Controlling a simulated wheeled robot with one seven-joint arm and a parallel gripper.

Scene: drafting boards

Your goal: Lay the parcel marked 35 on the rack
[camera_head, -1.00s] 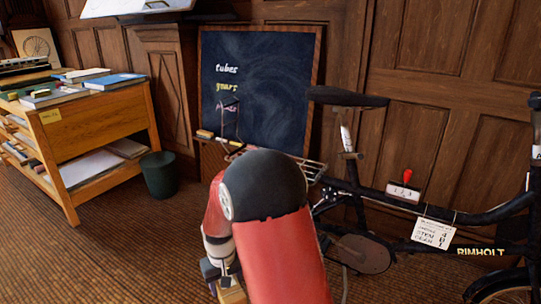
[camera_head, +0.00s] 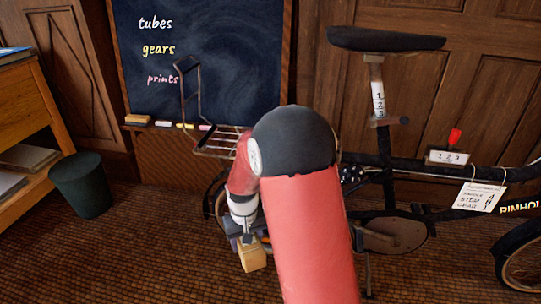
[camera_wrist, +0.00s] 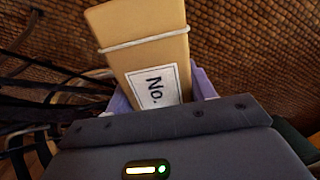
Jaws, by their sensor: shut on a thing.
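My gripper (camera_head: 247,239) is shut on a tan parcel (camera_head: 253,259), low in front of the bicycle's rear wheel. In the wrist view, the parcel (camera_wrist: 140,30) sits between the purple fingers of my gripper (camera_wrist: 160,90). A pale band goes around it, and a white label (camera_wrist: 153,87) reads "No."; its number is hidden, so I cannot tell if it is 35. The wire rack (camera_head: 215,144) is over the bicycle's rear wheel, above and behind the gripper. It looks bare where visible; my arm covers its right end. A raised wire frame (camera_head: 188,92) stands at the rack.
The black bicycle (camera_head: 385,165) stands along the panelled wall, with a saddle (camera_head: 385,39) and a hanging card (camera_head: 479,196). A chalkboard (camera_head: 220,60) with a chalk ledge is behind the rack. A dark green bin (camera_head: 82,186) and wooden shelf unit (camera_head: 35,110) are left. Floor between is clear.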

